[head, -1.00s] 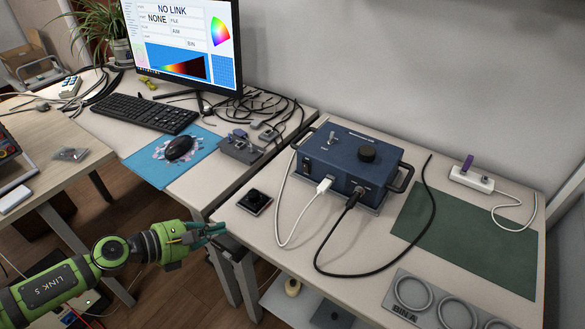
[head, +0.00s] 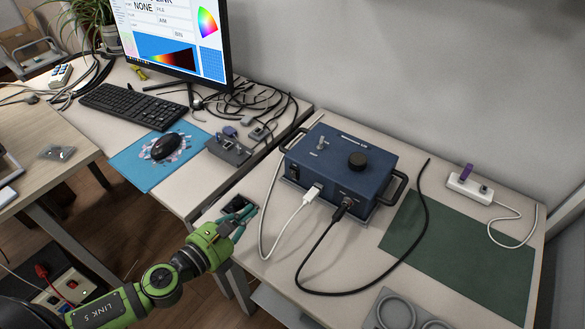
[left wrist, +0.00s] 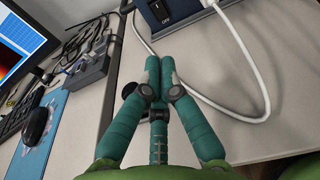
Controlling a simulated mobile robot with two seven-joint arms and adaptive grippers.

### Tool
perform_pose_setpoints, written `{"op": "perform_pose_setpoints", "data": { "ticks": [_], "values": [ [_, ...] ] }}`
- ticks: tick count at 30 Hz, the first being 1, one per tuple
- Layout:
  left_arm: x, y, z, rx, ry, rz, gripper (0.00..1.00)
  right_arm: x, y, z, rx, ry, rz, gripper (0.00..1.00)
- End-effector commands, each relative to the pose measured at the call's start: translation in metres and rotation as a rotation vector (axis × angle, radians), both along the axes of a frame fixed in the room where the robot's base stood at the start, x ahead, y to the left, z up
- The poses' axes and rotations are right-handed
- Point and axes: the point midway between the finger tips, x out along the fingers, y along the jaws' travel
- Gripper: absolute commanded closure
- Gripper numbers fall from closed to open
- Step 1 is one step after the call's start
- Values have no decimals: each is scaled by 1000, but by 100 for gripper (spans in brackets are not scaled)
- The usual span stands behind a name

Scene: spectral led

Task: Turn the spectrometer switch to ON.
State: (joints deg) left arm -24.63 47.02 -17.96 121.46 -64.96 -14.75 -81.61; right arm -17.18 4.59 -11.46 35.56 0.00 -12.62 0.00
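The spectrometer is a dark blue box (head: 340,160) on the right-hand table. A black rocker switch (head: 294,172) sits on its front face, near the left end. In the left wrist view the switch (left wrist: 158,10) is at the top edge, with the word OFF below it. My left gripper (head: 243,214) has green fingers and is at the table's front edge, short of the box. In the left wrist view its fingertips (left wrist: 159,64) are together with nothing between them, pointing toward the switch and apart from it. My right gripper is not in view.
A white cable (head: 284,215) and a black cable (head: 322,255) run from the box's front across the table. A small black-topped block (head: 240,203) is beside my fingers. A grey device (head: 228,150) is on the left. A green mat (head: 460,245) lies right.

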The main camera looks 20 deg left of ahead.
Motion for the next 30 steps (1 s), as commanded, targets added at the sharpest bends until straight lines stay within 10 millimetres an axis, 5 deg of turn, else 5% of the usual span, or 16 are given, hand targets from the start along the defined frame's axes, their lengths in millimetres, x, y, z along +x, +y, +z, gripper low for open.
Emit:
{"op": "perform_pose_setpoints", "data": {
  "ticks": [8,22,30],
  "values": [
    [25,-9,0,-2,-4,3,100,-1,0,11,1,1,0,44],
    [107,-39,-10,-2,-3,1,100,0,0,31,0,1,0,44],
    [128,-47,-10,-1,0,0,100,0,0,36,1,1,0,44]
  ]
}}
